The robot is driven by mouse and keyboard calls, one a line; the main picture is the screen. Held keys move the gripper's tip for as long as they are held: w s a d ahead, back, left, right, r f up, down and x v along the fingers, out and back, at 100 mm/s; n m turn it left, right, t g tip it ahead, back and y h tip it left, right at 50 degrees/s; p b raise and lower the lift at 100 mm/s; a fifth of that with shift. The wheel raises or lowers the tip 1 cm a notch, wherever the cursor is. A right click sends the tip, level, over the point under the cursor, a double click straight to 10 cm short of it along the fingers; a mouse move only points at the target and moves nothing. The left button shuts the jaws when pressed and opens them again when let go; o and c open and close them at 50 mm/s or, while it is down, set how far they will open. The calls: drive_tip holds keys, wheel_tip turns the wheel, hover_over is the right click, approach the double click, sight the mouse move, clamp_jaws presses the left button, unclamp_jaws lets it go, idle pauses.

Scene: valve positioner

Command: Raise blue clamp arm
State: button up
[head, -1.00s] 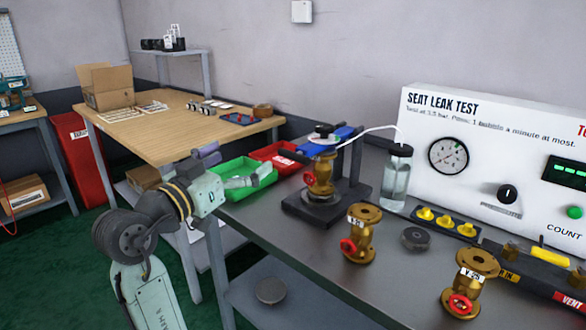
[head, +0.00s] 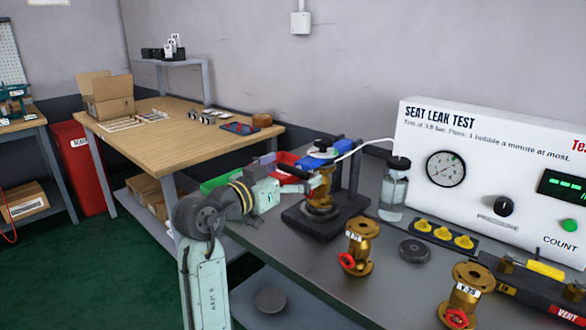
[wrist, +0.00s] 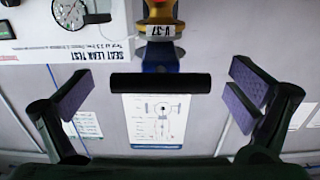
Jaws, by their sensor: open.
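The clamp fixture stands on the grey bench, with a brass valve (head: 321,190) upright on its dark base (head: 308,222). The blue clamp arm (head: 343,149) lies across the top of the valve. Its black handle (head: 295,173) sticks out to the left, towards my gripper (head: 284,170). My gripper is open and empty.
A clear bottle (head: 393,190) with a white tube stands right of the fixture. Two brass valves (head: 359,247) (head: 465,295) and a dark disc (head: 415,250) lie in front. The white leak test panel (head: 480,165) stands behind. Green (head: 215,184) and red (head: 285,158) bins are left.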

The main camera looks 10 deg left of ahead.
drive_tip(key=shift+c, duration=0.2)
drive_tip(key=shift+a+r, duration=0.1)
drive_tip(key=c, duration=1.6)
